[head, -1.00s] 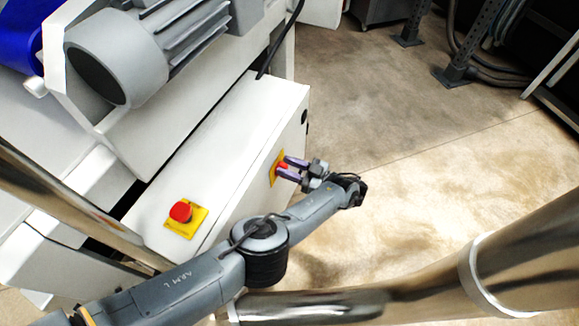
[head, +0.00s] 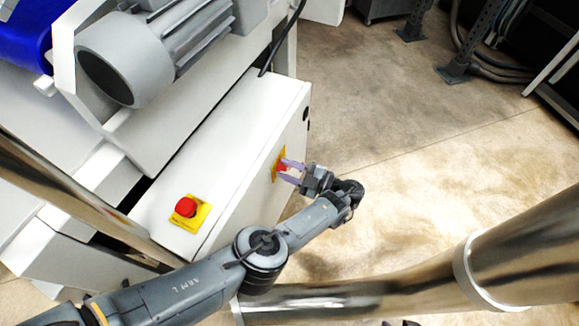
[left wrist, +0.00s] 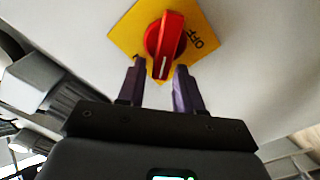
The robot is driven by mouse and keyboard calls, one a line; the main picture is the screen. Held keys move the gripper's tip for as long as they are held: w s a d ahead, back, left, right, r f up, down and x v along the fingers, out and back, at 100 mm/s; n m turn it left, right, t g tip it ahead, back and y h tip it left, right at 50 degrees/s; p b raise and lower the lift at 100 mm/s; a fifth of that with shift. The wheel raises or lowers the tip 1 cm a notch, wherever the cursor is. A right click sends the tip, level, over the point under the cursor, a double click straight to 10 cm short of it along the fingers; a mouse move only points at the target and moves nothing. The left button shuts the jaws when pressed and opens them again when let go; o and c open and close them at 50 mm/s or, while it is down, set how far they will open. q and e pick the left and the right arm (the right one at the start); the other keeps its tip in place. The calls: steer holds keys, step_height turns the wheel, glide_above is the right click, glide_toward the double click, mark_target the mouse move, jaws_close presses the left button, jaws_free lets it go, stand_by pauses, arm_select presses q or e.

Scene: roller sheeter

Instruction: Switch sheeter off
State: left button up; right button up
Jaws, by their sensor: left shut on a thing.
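The red rotary switch (left wrist: 166,42) sits on a yellow plate (left wrist: 128,32) marked "OFF" at its right side, on the sheeter's white panel. The knob's white mark points down toward my gripper in the left wrist view, away from the "OFF" word. My left gripper (left wrist: 160,68) has its purple fingers on either side of the knob's lower end, shut on it. In the head view, the left gripper (head: 290,171) reaches the switch from the right, and its fingers partly hide the knob (head: 282,167).
A red emergency button (head: 186,207) on a yellow plate sits on the top face of the white cabinet (head: 215,150). A grey motor (head: 135,60) stands above it. The floor (head: 420,150) right of the cabinet is clear.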

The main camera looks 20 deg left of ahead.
arm_select(q)
steer(key=n, duration=0.1)
steer(key=f+n+b, duration=0.1)
steer(key=n, duration=0.1)
steer(key=s+n, duration=0.1)
steer(key=shift+a+f+b, duration=0.1)
steer(key=shift+f+b, duration=0.25)
steer(key=shift+b, duration=0.05)
steer(key=n, duration=0.2)
steer(key=shift+f+n, duration=0.2)
steer(key=shift+n, duration=0.1)
steer(key=shift+s+f+n, duration=0.2)
steer(key=shift+s+n, duration=0.05)
steer(key=shift+n, duration=0.25)
jaws_close()
steer(key=shift+n, duration=0.3)
steer(key=shift+f, duration=0.1)
steer(key=shift+c, duration=0.4)
jaws_free()
